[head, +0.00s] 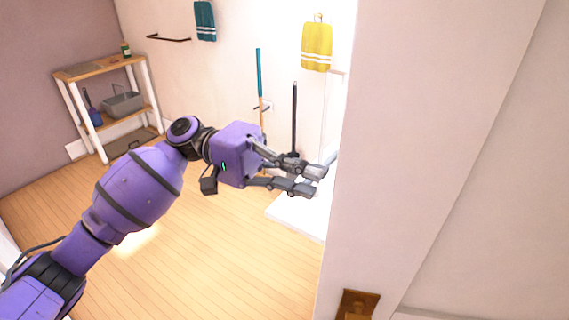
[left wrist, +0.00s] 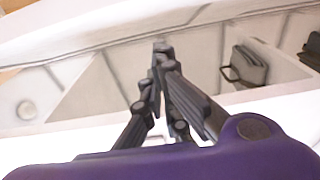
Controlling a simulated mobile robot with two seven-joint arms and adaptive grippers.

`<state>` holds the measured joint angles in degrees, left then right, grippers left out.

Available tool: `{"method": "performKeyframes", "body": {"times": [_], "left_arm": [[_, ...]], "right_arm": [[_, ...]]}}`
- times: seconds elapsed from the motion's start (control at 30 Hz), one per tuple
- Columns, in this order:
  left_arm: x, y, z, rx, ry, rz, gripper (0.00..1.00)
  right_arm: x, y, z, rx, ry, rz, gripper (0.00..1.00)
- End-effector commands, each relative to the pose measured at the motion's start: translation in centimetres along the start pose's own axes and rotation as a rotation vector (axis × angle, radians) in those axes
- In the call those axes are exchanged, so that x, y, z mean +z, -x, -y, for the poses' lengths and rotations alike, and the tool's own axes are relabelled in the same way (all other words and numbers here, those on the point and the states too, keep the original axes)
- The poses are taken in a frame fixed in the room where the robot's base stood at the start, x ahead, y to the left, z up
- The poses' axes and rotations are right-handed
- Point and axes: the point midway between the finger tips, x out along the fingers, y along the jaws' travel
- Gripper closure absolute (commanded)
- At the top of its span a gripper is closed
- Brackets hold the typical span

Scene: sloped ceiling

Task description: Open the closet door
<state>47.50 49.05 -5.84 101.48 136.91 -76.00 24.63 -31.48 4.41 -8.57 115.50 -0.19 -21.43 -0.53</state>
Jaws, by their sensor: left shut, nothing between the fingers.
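A tall white panel that looks like the closet door (head: 430,130) fills the right part of the head view. A brass plate or pull (head: 358,304) sits on it at the bottom edge of the picture and is partly cut off. My left gripper (head: 318,181) reaches in from the left, with its fingers beside the panel's left edge, above and left of the brass plate. Contact with the panel cannot be told. In the left wrist view the dark fingers (left wrist: 160,48) converge at the tips, shut and empty. My right gripper is out of view.
A wooden shelf (head: 100,65) with a grey basket (head: 123,104) stands at the back left. A yellow towel (head: 317,46) and a teal towel (head: 205,20) hang on the back wall. A white slab (head: 295,212) lies below my gripper. The wooden floor (head: 220,260) is clear.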

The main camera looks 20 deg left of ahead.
Motion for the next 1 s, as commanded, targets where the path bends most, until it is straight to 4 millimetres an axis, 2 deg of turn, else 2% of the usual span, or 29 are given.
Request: {"method": "performKeyframes", "body": {"times": [0.1,0.2,0.33,0.5,0.77,1.0], "left_arm": [[0.1,-2.7,-0.4,0.001,-0.004,0.003,1.00],[0.6,-4.1,-0.4,-0.002,-0.003,0.001,1.00],[2.5,-4.4,-0.3,-0.003,-0.003,-0.001,1.00],[3.7,-4.8,-0.1,-0.001,-0.003,-0.001,1.00],[3.9,-4.8,0.0,0.000,-0.001,-0.002,1.00],[3.8,-5.1,0.0,0.000,-0.001,-0.001,1.00]], "right_arm": [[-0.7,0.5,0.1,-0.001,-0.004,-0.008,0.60],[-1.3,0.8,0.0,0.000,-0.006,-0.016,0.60],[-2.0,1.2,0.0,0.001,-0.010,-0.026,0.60],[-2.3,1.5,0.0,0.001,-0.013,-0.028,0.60],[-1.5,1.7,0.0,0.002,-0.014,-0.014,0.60],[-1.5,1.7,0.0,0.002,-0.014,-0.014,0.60]]}}
